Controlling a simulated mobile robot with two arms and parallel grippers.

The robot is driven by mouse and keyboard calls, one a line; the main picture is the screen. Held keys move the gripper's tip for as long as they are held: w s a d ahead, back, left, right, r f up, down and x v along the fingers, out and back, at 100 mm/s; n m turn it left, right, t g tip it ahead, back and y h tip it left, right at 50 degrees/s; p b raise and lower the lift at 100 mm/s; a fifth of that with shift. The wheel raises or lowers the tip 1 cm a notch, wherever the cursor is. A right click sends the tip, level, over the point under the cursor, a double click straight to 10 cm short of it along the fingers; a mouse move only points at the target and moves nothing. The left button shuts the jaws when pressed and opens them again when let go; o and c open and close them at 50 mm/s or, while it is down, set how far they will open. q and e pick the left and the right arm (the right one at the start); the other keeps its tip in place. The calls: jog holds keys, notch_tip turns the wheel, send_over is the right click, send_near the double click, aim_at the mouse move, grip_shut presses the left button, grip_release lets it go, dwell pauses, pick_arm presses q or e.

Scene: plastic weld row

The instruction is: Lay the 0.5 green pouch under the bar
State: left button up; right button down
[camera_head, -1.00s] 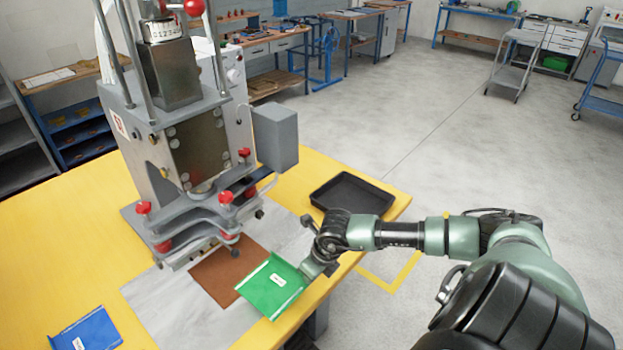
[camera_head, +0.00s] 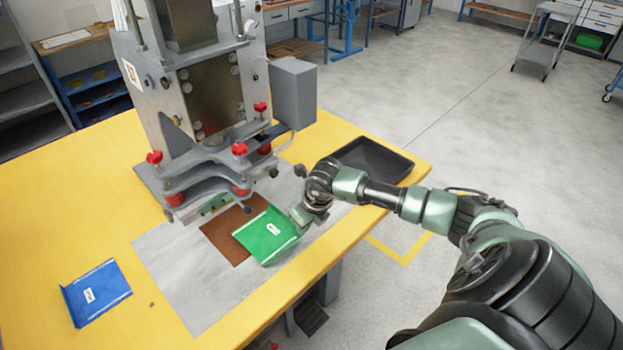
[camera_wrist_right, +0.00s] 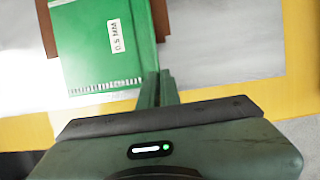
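The green pouch (camera_head: 268,238), with a white label, lies over the right part of the brown mat (camera_head: 222,238) in front of the press. In the right wrist view the pouch (camera_wrist_right: 95,45) has a label reading 0.5 MM. My right gripper (camera_head: 305,214) is at its right edge; in the right wrist view its fingers (camera_wrist_right: 157,88) look closed on that edge. The bar (camera_head: 208,206) is at the press's lower front, beyond the pouch. The pouch's far edge is near the bar; I cannot tell whether any of it is beneath. My left gripper is out of view.
A blue pouch (camera_head: 95,292) lies at the left front of the yellow table (camera_head: 60,225). A black tray (camera_head: 372,160) sits right of the press. The press (camera_head: 200,110) with red knobs stands behind the mat. A grey plate (camera_head: 185,285) is bare in front.

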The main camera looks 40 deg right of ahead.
aim_at(283, 217)
jog(key=w+b, duration=0.1)
jog(key=w, duration=0.1)
jog(key=w+b, duration=0.1)
jog(key=w, duration=0.1)
jog(key=shift+w+a+f, duration=0.15)
jog(key=shift+w+a, duration=0.05)
jog(key=shift+w, duration=0.05)
jog(key=w+b, duration=0.2)
jog(key=w, duration=0.1)
jog(key=w+b, duration=0.1)
jog(key=w, duration=0.1)
jog(key=shift+a+f, duration=0.15)
jog(key=shift+a, duration=0.1)
jog(key=shift+s+d+f+b, duration=0.1)
jog(key=shift+s+f+b, duration=0.05)
jog(key=shift+f+b, duration=0.7)
jog(key=shift+f, duration=0.1)
jog(key=shift+s, duration=0.15)
jog(key=shift+f, duration=0.1)
dwell(0.4)
jog(key=c, duration=1.6)
grip_release()
jog(key=shift+o, duration=0.2)
